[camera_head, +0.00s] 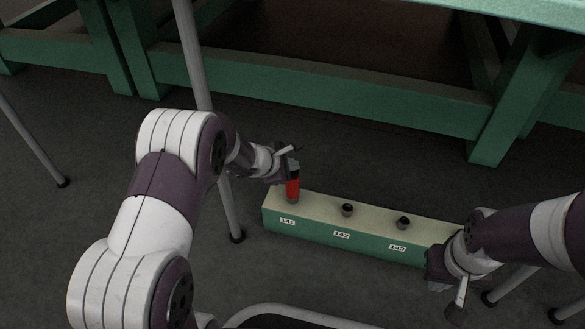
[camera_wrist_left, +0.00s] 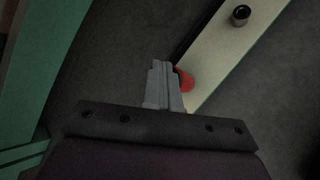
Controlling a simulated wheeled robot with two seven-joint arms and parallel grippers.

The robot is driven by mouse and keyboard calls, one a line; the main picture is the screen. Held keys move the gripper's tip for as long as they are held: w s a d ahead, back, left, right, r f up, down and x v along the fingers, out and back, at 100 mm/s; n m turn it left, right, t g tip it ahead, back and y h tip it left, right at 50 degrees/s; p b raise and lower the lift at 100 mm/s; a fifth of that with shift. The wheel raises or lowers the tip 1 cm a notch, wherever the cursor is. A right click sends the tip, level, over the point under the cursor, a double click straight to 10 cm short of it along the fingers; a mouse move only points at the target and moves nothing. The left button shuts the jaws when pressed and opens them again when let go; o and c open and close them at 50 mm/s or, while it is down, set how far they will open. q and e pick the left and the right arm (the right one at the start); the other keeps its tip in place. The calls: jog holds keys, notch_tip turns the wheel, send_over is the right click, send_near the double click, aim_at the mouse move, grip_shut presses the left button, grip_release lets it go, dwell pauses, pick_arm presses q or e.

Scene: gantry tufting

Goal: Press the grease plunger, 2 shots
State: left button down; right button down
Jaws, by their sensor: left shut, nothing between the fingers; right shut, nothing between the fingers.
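A red plunger (camera_head: 293,188) stands upright at the left end of a long green box with a pale top (camera_head: 320,207), behind the label 141. My left gripper (camera_head: 287,168) is shut and empty at the upper part of the plunger; I cannot tell whether it touches. In the left wrist view, the closed fingers (camera_wrist_left: 164,72) partly cover the red plunger (camera_wrist_left: 187,80). My right gripper (camera_head: 436,268) is shut and empty at the right end of the box, partly hiding that end.
Two short dark fittings, one (camera_head: 347,209) behind label 142 and one (camera_head: 403,222) behind label 143, stand on the box. A grey metal leg (camera_head: 229,205) stands just left of the box. A green frame beam (camera_head: 330,95) runs behind; dark floor lies between.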

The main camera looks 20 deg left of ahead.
pick_arm(q)
jog(key=shift+f, duration=0.1)
dwell(0.3)
jog(key=shift+r+p, duration=1.05)
jog(key=shift+r, duration=0.25)
jog(key=shift+r, duration=0.1)
notch_tip(320, 180, up, 5)
jog(key=p, duration=0.4)
dwell(0.5)
